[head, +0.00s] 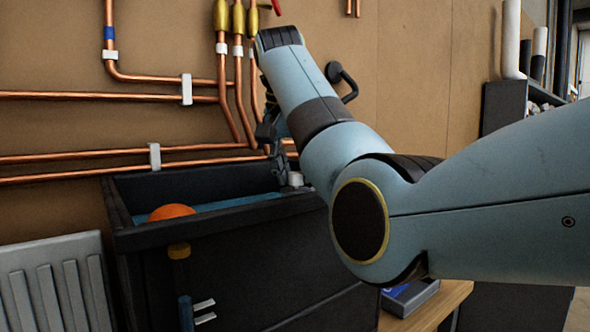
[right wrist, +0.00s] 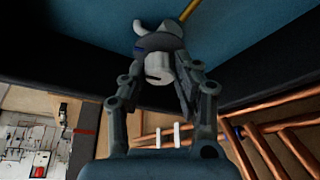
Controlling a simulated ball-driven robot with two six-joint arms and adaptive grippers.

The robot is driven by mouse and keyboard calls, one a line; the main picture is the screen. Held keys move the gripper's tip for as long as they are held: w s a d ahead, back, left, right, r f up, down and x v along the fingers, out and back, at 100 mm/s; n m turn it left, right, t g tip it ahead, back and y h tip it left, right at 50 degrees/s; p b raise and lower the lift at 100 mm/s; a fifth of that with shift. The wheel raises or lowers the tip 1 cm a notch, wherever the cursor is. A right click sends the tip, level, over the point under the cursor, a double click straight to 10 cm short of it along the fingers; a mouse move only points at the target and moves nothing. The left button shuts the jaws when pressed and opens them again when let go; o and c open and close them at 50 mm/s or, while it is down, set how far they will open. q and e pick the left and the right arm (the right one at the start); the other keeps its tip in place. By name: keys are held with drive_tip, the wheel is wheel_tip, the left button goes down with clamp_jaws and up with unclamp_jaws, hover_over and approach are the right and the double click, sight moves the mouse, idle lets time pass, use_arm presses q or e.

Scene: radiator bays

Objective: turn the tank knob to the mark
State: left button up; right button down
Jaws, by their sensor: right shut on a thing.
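The tank (head: 150,238) is an open black box with blue water (head: 235,202) and an orange float (head: 172,212) inside. Blue (head: 186,312) shows low in the tube, beside two white marks (head: 204,311). The white knob (head: 295,179) is at the tank's right inner side; it also shows in the right wrist view (right wrist: 159,68). My right gripper (head: 279,152) is shut on the knob, its fingers on either side of it (right wrist: 172,88). The knob's pointer cannot be made out. My left gripper is out of view.
Copper pipes (head: 110,95) with white clips run along the brown wall behind the tank. A white radiator (head: 55,285) is at the left. A wooden bench (head: 440,303) with a dark blue-labelled box is at the lower right.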

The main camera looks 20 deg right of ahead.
drive_tip(key=c, duration=1)
unclamp_jaws()
drive_tip(key=shift+w, duration=0.1)
